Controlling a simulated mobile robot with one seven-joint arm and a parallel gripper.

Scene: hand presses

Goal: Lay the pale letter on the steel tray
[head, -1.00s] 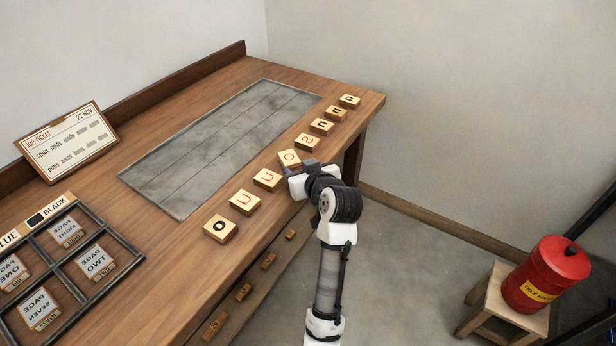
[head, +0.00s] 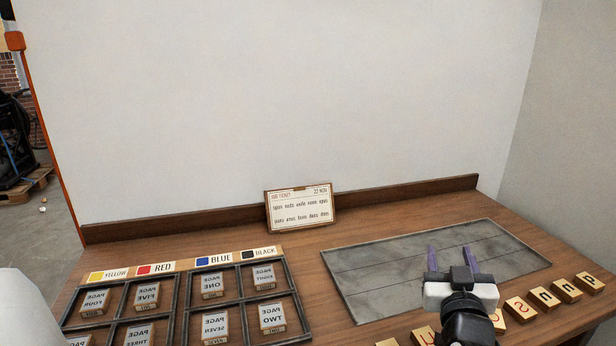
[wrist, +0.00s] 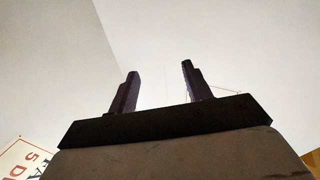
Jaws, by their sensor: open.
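The steel tray (head: 375,285) is a flat grey plate on the wooden table, with nothing visible lying on it. Several wooden letter blocks line the front edge; one with a red s (head: 520,309) and one with a red u (head: 424,336) show. Another block (head: 498,322) is partly hidden behind my arm. I cannot tell which letter is the pale one. My gripper (head: 450,252) appears over the tray in the head view, its fingers apart and empty. In the wrist view my gripper (wrist: 158,70) is also open, facing the pale wall.
A divided rack (head: 180,310) with page blocks and colour labels lies at the left. A job ticket (head: 299,208) leans at the back. Black-lettered blocks (head: 566,290) stand at the right. Bare table lies between rack and tray.

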